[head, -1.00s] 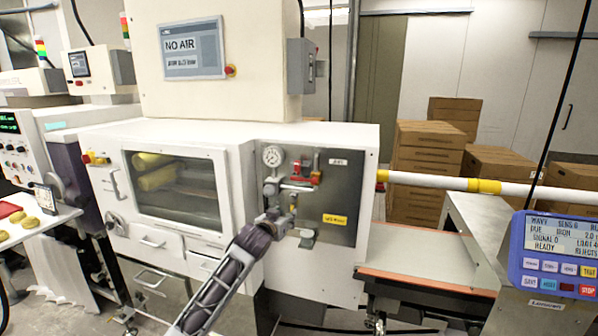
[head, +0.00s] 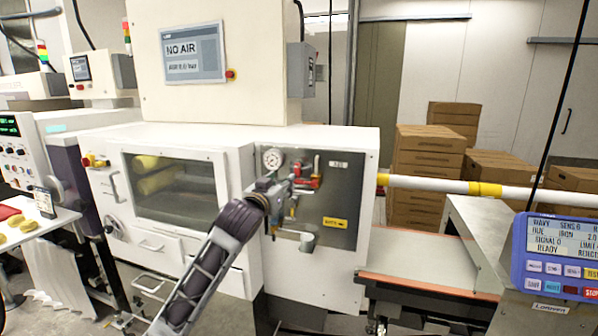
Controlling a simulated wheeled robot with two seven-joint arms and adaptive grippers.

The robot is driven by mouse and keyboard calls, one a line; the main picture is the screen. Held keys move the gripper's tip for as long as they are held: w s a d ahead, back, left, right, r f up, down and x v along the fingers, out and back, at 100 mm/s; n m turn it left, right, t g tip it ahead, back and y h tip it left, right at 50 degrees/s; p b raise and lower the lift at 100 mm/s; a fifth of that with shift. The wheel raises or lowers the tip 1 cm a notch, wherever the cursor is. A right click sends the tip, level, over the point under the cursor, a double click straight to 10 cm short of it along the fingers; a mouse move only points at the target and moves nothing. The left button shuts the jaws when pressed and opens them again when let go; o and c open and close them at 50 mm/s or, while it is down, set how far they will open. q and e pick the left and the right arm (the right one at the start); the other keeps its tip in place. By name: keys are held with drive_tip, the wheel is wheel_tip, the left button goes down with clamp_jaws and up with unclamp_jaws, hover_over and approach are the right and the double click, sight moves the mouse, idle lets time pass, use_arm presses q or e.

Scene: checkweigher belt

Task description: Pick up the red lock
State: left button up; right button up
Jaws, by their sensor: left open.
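A small red piece that looks like the lock (head: 315,181) is on the valve fittings of the grey panel (head: 345,200), in the middle of the head view. It is small, and I cannot tell its exact shape or how it is attached. My left gripper (head: 284,188) is open, just left of the red piece and in front of the fittings. It hides part of the fittings, and I cannot tell whether it touches them. My right gripper is not in view.
A pressure gauge (head: 272,159) sits above my left gripper. A grey holder (head: 305,237) and a yellow label (head: 335,223) are lower on the panel. A conveyor belt (head: 425,262) and a blue control box (head: 560,255) stand to the right.

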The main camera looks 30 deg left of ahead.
sight(297, 167)
use_arm(q)
drive_tip(key=p+x, duration=0.1)
drive_tip(key=x, duration=0.7)
drive_tip(key=shift+w, duration=0.15)
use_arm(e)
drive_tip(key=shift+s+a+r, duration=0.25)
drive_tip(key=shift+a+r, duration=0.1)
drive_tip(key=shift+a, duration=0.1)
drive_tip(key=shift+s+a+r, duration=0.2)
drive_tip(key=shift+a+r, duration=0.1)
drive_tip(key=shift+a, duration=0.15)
use_arm(q)
drive_tip(key=shift+p+x, duration=0.8)
drive_tip(key=shift+x, duration=0.95)
drive_tip(key=shift+w+a+r, duration=0.15)
drive_tip(key=shift+w, duration=0.75)
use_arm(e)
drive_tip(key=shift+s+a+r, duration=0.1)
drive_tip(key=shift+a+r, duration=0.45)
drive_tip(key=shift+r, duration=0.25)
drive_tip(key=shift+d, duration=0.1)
